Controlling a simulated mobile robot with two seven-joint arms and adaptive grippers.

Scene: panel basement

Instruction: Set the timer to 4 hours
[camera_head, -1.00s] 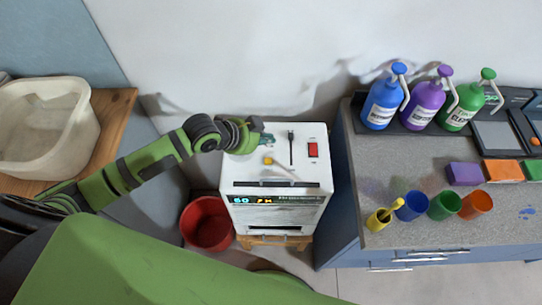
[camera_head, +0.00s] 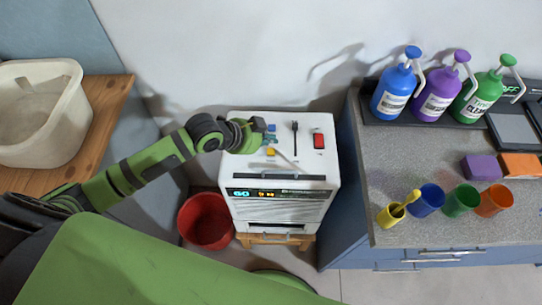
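A white box-shaped machine (camera_head: 282,212) stands on a small wooden stand in the middle of the view. Its front edge has a dark display strip (camera_head: 272,194) with lit blue digits that look like 60 and orange marks beside them. On its top are a small blue part (camera_head: 271,128), a yellow part (camera_head: 270,152), a black lever in a slot (camera_head: 295,140) and a red switch (camera_head: 319,140). My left gripper (camera_head: 262,134) is over the top's left side, close to the blue part. Its fingers are too small to judge, and contact is unclear. My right gripper is not in view.
A red bucket (camera_head: 205,222) stands on the floor left of the machine. A white basin (camera_head: 40,112) sits on a wooden top at far left. A grey counter (camera_head: 400,170) at right holds pump bottles, coloured cups and sponges.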

